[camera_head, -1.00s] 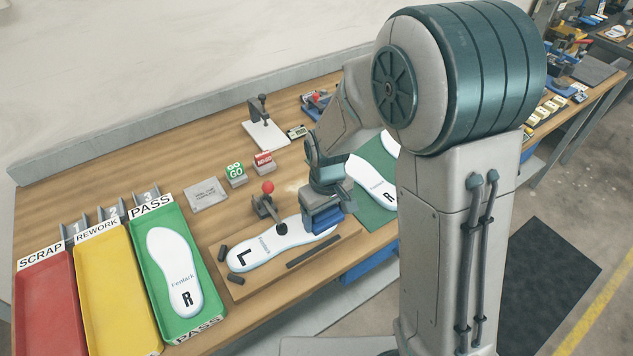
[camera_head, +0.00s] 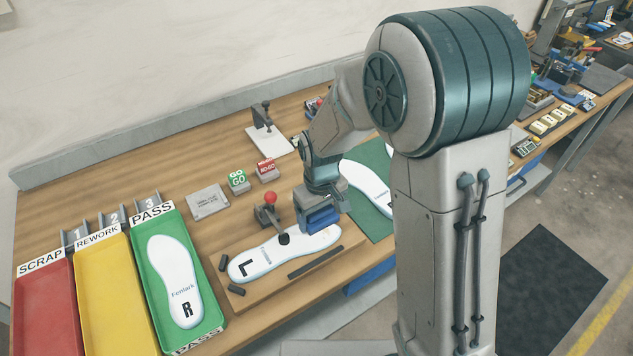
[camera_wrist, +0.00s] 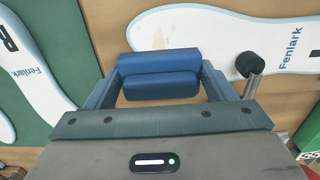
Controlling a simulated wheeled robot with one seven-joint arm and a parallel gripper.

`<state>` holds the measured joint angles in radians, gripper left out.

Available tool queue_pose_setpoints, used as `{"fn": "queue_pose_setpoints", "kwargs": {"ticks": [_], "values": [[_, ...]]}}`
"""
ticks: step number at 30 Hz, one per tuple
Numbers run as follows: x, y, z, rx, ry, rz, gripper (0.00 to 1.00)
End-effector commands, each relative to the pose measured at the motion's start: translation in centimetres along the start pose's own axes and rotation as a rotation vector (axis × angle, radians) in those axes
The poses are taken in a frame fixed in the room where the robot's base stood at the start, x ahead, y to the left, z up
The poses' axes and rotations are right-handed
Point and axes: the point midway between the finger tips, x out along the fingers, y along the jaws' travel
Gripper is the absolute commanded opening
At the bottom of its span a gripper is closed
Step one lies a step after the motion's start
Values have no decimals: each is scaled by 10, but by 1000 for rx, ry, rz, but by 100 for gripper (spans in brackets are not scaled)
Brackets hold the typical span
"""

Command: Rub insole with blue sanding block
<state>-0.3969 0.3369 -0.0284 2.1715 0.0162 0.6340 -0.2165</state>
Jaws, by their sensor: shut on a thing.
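The white insole marked L (camera_head: 263,262) lies on a wooden board under a red-knobbed toggle clamp (camera_head: 270,198). In the wrist view the insole (camera_wrist: 205,25) shows small tan marks near its end. My gripper (camera_head: 320,205) is shut on the blue sanding block (camera_head: 320,218), which also shows between the jaws in the wrist view (camera_wrist: 160,75). The block is at the insole's right end, on its back side, and overlaps the insole's edge in the wrist view. I cannot tell whether they touch.
Another insole (camera_head: 364,183) lies on a green mat (camera_head: 375,226). An R insole (camera_head: 178,280) lies in the green PASS tray (camera_head: 206,315), beside yellow (camera_head: 115,300) and red (camera_head: 45,310) trays. GO (camera_head: 238,182) and NO-GO (camera_head: 267,171) blocks stand behind the clamp.

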Motion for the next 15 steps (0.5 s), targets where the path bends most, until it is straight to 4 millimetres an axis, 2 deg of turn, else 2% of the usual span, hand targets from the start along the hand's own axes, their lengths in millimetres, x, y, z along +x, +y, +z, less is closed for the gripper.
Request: {"fn": "queue_pose_setpoints", "kwargs": {"ticks": [5,7,15], "values": [[-5,-2,-4,3,-2,0,56],[-24,-2,-5,3,6,1,56],[-46,-1,-4,4,1,1,56]]}}
